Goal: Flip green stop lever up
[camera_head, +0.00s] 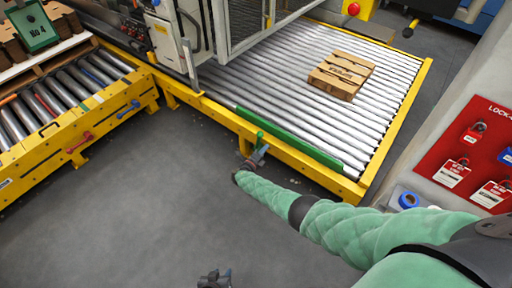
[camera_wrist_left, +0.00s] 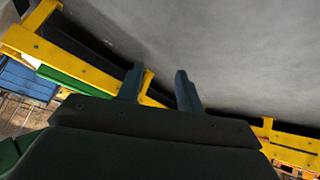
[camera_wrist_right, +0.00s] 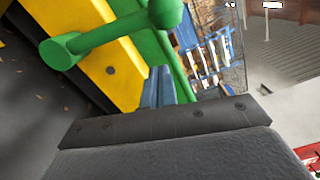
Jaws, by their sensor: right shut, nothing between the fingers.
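The green lever (camera_head: 259,136) is on the yellow front rail of the roller conveyor, beside the long green bar (camera_head: 290,138). In the right wrist view its green arm (camera_wrist_right: 108,32) runs from a round hub at the top to a knob at the left. My right gripper (camera_head: 253,158) is just below the lever in the head view. Its fingers (camera_wrist_right: 158,87) are shut together with nothing between them, close to the lever; contact cannot be told. My left gripper (camera_head: 214,278) is low over the floor, far from the lever. Its fingers (camera_wrist_left: 160,87) are apart and empty.
A second yellow conveyor (camera_head: 110,108) with a red handle (camera_head: 80,142) stands at left. A red lockout board (camera_head: 470,150) is at right. The grey floor (camera_head: 130,220) is open in front.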

